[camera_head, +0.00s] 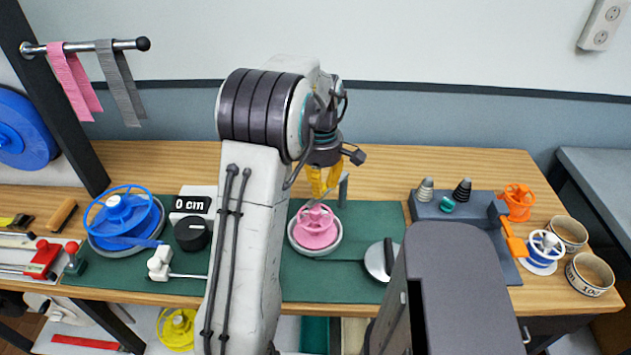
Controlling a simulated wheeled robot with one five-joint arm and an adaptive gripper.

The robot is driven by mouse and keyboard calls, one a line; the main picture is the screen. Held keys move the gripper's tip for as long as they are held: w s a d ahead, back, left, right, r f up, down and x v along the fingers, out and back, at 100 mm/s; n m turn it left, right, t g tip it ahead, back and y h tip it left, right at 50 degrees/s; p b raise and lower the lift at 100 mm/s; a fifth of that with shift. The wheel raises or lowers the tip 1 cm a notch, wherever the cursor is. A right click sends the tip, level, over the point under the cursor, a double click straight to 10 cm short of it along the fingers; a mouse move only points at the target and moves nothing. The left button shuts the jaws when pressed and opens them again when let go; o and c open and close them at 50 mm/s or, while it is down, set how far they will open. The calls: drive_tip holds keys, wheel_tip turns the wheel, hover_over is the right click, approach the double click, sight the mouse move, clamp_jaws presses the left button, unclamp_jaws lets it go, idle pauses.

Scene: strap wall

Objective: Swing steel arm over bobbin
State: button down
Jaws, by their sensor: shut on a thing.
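A pink bobbin (316,229) sits in a pale round dish (312,251) on the green mat, just right of my forearm. My gripper (322,194) has yellow fingers pointing down above and slightly behind the bobbin. It is shut on the steel arm (311,203), a thin grey bar of which only a short part shows at the fingertips, close over the bobbin's top. A short grey-green post (343,190) stands just right of the fingers. Whether the bar touches the bobbin, and how it joins the post, I cannot tell.
A blue spool (125,215) and a black dial (192,234) stand left of my arm. A round steel disc (378,260) lies right of the bobbin. A grey stand (430,208) with cones and an orange reel (518,200) are farther right. The wood behind the mat is clear.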

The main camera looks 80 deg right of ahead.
sight(324, 187)
drive_tip(key=shift+s+a+f+n, duration=0.2)
drive_tip(key=shift+s+a+n, duration=0.2)
drive_tip(key=shift+n, duration=0.2)
drive_tip(key=c, duration=0.9)
unclamp_jaws()
drive_tip(key=shift+d+r, duration=0.1)
drive_tip(key=shift+c, duration=0.2)
drive_tip(key=shift+r, duration=0.15)
wheel_tip(324, 187, up, 12)
idle(0.5)
